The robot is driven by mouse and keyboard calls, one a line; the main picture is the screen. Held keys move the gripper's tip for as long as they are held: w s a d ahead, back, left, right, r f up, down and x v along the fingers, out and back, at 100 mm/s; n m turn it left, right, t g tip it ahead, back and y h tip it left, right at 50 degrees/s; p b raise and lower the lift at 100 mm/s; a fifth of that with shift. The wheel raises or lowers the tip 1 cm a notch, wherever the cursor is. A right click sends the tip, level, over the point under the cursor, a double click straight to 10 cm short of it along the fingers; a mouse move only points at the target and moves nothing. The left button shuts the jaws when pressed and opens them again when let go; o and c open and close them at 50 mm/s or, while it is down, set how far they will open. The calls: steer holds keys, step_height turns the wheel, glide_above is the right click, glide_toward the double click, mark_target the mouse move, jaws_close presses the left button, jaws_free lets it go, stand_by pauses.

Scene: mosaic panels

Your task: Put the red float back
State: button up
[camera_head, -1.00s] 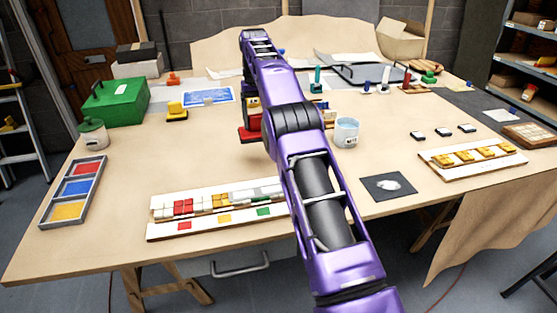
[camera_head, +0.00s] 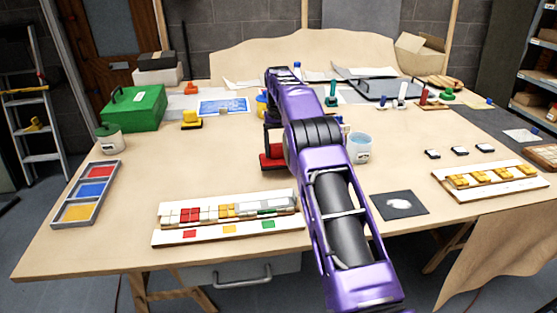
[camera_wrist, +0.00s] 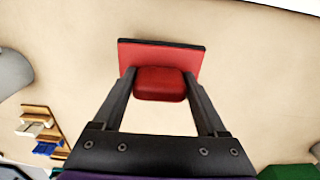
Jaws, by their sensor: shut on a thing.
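The red float (camera_head: 272,159) has a flat red plate with a dark edge and a red block handle. In the wrist view the float (camera_wrist: 160,55) sits between my fingers, which are shut on its handle. I cannot tell whether the plate touches the table. A yellow float (camera_head: 191,119) stands to the left, an orange-red one (camera_head: 191,88) farther back, and a green one (camera_head: 446,94) at the back right.
A green case (camera_head: 134,108) and a lidded pot (camera_head: 109,137) stand at the left. A glass jar (camera_head: 359,147) is close right of my arm. A tile panel (camera_head: 180,236) lies in front, a colour tray (camera_head: 75,214) at front left. Bare table lies left of the float.

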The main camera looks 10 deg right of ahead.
mark_target(278, 159)
steer(key=shift+f, duration=2)
steer(key=shift+f, duration=0.1)
steer(key=o, duration=1.1)
steer(key=shift+f, duration=0.1)
